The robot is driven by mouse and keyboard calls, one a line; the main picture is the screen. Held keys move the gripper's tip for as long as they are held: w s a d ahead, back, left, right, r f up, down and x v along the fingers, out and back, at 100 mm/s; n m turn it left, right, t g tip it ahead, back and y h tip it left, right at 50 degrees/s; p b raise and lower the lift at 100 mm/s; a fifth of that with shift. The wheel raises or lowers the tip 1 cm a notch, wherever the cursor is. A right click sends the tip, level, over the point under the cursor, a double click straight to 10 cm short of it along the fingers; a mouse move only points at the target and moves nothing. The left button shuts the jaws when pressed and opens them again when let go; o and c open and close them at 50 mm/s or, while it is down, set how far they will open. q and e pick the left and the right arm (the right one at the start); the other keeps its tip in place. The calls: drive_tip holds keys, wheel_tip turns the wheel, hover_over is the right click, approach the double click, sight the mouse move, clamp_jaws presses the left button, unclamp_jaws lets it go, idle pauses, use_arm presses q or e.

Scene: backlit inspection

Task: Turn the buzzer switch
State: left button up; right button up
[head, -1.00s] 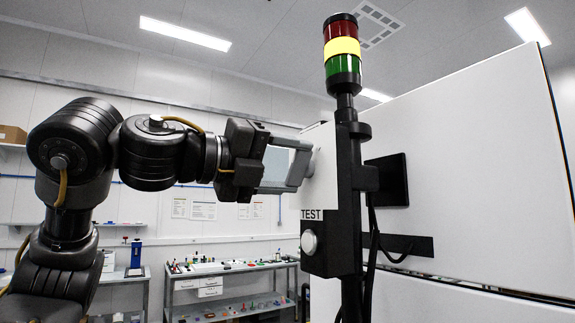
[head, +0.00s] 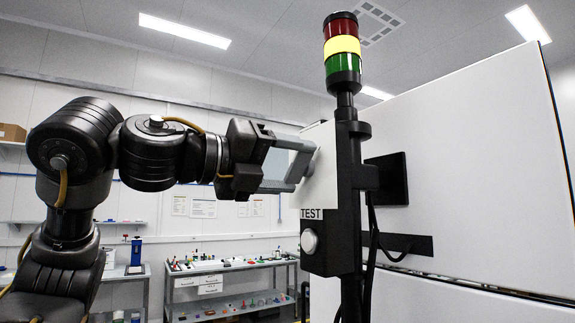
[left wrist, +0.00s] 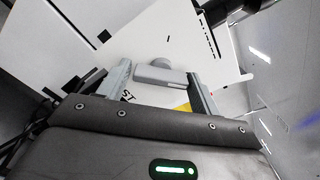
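The buzzer switch shows in the left wrist view as a grey bar-shaped knob (left wrist: 160,74) on the pale panel of a box. The box (head: 323,185) also shows in the head view, side-on, and the knob there is mostly hidden by my fingers. My left gripper (head: 311,164) is at the box face. In the left wrist view the fingers of my left gripper (left wrist: 160,84) are wide apart, one at each end of the knob. The bar lies along the line between them. I cannot tell whether either finger touches it. My right gripper is out of view.
A black post carries a red, yellow and green stack light (head: 342,55) beside the box. A TEST label and a white round button (head: 309,241) are just below. A large white cabinet (head: 470,170) stands at the right. A bench (head: 230,267) with small parts is behind.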

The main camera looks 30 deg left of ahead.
use_arm(q)
drive_tip(key=shift+o, duration=1.4)
drive_tip(key=shift+s+a, duration=0.1)
drive_tip(key=shift+s+a+b, duration=0.2)
drive_tip(key=shift+s+b, duration=0.1)
drive_tip(key=b+v, duration=0.3)
drive_tip(key=v, duration=0.6)
drive_tip(key=shift+s, duration=0.4)
drive_tip(key=shift+a, duration=0.2)
